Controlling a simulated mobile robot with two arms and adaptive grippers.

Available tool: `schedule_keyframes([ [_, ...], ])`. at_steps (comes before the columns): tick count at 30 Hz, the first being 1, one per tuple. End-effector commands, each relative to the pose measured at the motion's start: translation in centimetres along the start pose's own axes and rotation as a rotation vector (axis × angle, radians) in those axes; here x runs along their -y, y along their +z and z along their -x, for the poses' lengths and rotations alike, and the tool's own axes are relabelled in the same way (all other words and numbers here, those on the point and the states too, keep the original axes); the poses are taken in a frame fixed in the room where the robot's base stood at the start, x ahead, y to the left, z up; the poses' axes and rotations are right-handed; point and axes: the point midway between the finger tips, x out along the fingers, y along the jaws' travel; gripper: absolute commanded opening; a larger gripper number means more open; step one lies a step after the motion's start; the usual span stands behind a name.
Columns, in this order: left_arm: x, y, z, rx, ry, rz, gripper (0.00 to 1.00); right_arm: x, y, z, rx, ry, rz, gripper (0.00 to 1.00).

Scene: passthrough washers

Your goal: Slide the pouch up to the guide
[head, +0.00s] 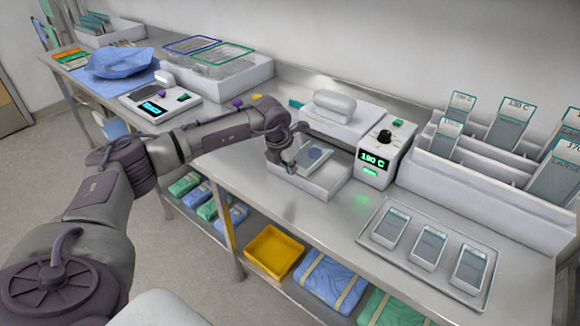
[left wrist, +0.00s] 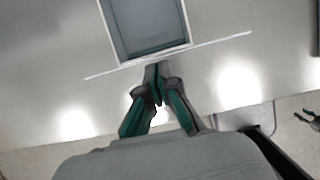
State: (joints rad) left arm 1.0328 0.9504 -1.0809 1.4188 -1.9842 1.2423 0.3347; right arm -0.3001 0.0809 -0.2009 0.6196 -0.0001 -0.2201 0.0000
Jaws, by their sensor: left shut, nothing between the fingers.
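The pouch (head: 316,152) lies flat on the white platform (head: 322,186) of the heat sealer, partly hidden by my left gripper. In the left wrist view the pouch (left wrist: 145,24) is a grey-blue panel with a pale border. My left gripper (head: 290,167) is shut and empty at the pouch's near left side. In the left wrist view its closed fingertips (left wrist: 157,72) are just short of the pouch's near edge; I cannot tell whether they touch. A thin pale line crosses between them. The guide cannot be clearly made out.
The sealer's control box (head: 383,150) reads 190 C, right of the platform. A metal tray (head: 403,262) with three pouches lies at the front right. A white rack (head: 490,180) of pouches stands behind it. A second device (head: 160,102) is at the left.

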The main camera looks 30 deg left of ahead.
Motion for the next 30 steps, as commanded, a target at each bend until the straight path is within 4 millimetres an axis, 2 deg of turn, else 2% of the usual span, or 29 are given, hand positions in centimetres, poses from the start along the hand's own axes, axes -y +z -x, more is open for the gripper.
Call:
schedule_keyframes([
  [30, 0.0, 3.6, -1.3, 0.002, -0.001, 0.001, 0.0, 0.0, 0.1, -1.9, -0.001, 0.001, -0.001, 0.4],
])
